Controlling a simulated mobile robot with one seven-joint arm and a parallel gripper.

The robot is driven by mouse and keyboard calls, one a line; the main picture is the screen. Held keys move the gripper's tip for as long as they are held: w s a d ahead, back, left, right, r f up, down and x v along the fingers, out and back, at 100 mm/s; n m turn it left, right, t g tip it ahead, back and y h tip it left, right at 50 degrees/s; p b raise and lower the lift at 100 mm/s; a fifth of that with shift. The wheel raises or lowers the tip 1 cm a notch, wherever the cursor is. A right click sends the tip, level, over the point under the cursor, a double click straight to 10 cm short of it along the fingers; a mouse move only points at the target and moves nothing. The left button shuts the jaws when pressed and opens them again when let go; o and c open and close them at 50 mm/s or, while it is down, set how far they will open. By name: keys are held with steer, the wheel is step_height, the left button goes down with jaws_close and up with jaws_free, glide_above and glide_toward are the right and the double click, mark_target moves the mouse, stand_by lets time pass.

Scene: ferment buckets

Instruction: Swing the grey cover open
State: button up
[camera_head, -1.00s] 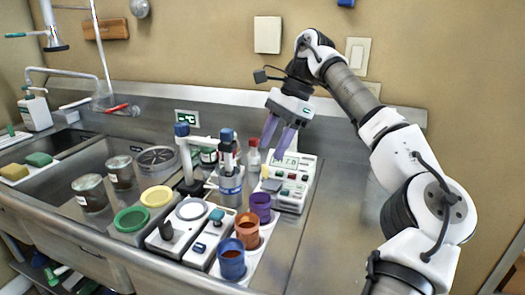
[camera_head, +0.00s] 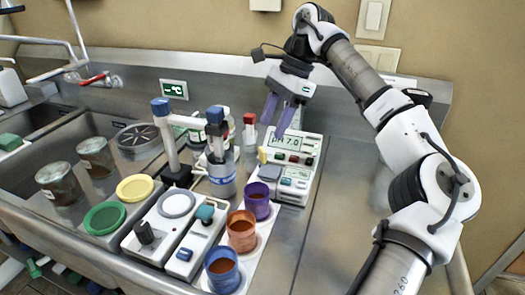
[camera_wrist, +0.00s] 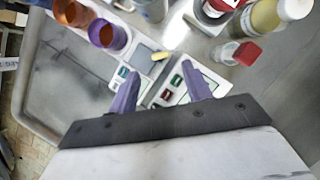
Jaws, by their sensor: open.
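In the wrist view, my gripper's fingers (camera_wrist: 160,72) show spread in front of the meter's coloured buttons.
Purple (camera_head: 257,199), copper (camera_head: 242,230) and blue (camera_head: 222,268) cups stand in a row front-left of the meter. A red-capped bottle (camera_head: 250,131) and an electrode holder (camera_head: 221,165) stand to its left. The steel counter (camera_head: 345,190) right of the meter is clear.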

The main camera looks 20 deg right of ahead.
mark_target(263, 149)
steer(key=x, duration=0.8)
steer(key=shift+c, duration=0.3)
jaws_close()
